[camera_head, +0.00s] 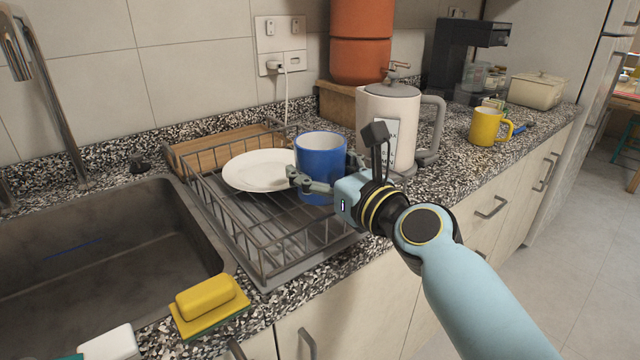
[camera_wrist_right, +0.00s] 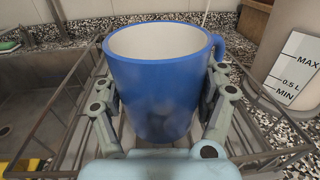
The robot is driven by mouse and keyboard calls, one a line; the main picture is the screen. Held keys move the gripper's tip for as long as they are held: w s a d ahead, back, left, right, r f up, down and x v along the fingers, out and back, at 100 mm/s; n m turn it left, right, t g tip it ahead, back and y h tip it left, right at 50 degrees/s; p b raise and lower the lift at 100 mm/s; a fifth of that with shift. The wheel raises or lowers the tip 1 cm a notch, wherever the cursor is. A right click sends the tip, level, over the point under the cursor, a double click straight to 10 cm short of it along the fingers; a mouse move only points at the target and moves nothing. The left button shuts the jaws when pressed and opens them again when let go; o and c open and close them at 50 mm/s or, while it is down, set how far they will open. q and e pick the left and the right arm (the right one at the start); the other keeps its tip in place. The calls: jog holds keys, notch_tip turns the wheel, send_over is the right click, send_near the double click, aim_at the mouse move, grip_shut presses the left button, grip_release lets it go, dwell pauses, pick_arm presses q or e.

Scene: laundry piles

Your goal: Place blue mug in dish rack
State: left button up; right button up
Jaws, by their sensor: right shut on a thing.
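The blue mug (camera_head: 321,163) is upright with a white inside. My right gripper (camera_head: 328,180) is shut on it, one finger on each side. In the right wrist view the mug (camera_wrist_right: 160,88) fills the middle, with its handle at the far right and the fingers of my right gripper (camera_wrist_right: 160,110) against its sides. The mug is over the right part of the grey wire dish rack (camera_head: 262,273). I cannot tell if its base touches the rack floor. My left gripper is not in view.
A white plate (camera_head: 258,170) lies in the rack, left of the mug. A white kettle (camera_head: 388,125) stands close on the right. The sink (camera_head: 90,270) is left of the rack. A yellow sponge (camera_head: 207,298) lies in front. A yellow mug (camera_head: 486,127) stands further right.

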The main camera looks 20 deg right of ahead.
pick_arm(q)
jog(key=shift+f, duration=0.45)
pick_arm(e)
jog(key=shift+f, duration=0.6)
